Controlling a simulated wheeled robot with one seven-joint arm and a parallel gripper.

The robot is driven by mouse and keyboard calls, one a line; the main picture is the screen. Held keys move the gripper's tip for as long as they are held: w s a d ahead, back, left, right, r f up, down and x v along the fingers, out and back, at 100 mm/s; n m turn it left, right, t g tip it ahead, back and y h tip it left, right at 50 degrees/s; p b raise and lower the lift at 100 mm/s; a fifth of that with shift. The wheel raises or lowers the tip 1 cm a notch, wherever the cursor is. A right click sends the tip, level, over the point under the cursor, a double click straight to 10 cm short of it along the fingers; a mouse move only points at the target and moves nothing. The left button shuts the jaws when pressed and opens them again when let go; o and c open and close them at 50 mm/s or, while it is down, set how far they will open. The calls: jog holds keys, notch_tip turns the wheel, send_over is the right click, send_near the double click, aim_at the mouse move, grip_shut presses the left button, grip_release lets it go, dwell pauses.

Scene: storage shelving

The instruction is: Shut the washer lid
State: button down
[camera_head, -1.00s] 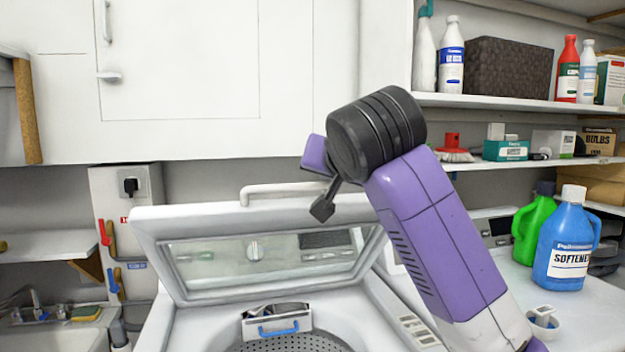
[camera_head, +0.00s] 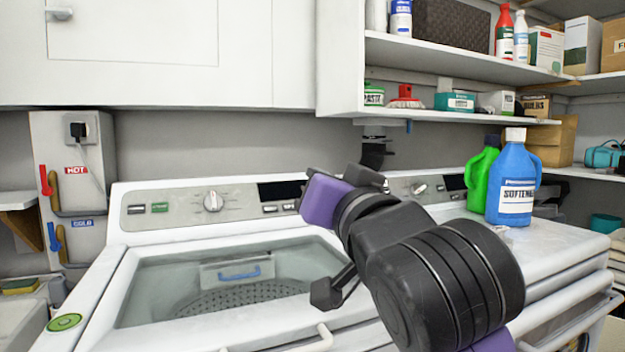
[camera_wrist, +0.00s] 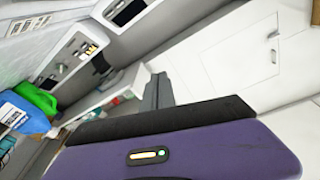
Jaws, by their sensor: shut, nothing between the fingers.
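The washer lid (camera_head: 95,300) is a white frame with a large clear window. In the head view it lies down over the tub opening, and the perforated drum shows through the glass. Its white handle (camera_head: 318,343) is at the near edge, partly cut off by the frame. I cannot tell whether the front edge is fully seated. My gripper (camera_wrist: 157,82) shows dark, closed fingers in the wrist view, with nothing between them. In the head view its purple hand (camera_head: 325,200) is above the right part of the lid, not visibly touching it; my wrist hides the lid's right side.
The washer's control panel (camera_head: 210,203) stands behind the lid. A blue softener bottle (camera_head: 514,185) and a green bottle (camera_head: 481,176) stand on the neighbouring machine at right. A stocked shelf (camera_head: 450,60) hangs above them, and a white cabinet (camera_head: 150,60) hangs above the washer.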

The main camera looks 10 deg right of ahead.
jog(key=s+f+b, duration=0.1)
jog(key=f+b, duration=0.4)
jog(key=f, duration=0.3)
jog(key=s+f+t+b, duration=0.1)
jog(key=s+f+b, duration=0.1)
jog(key=f+b, duration=0.4)
jog(key=s+d+f+t+b, duration=0.1)
jog(key=f+b, duration=0.4)
jog(key=f, duration=0.6)
jog(key=shift+s+d+f+y+b, duration=0.1)
jog(key=shift+s+f+y+b, duration=0.1)
jog(key=shift+s+y+b, duration=0.4)
jog(key=shift+s, duration=0.15)
jog(key=t+p, duration=0.1)
jog(key=p, duration=0.6)
send_near(329, 346)
jog(key=shift+s+d+r+h, duration=0.1)
jog(key=shift+d+r+h, duration=0.2)
jog(key=shift+d+r, duration=0.35)
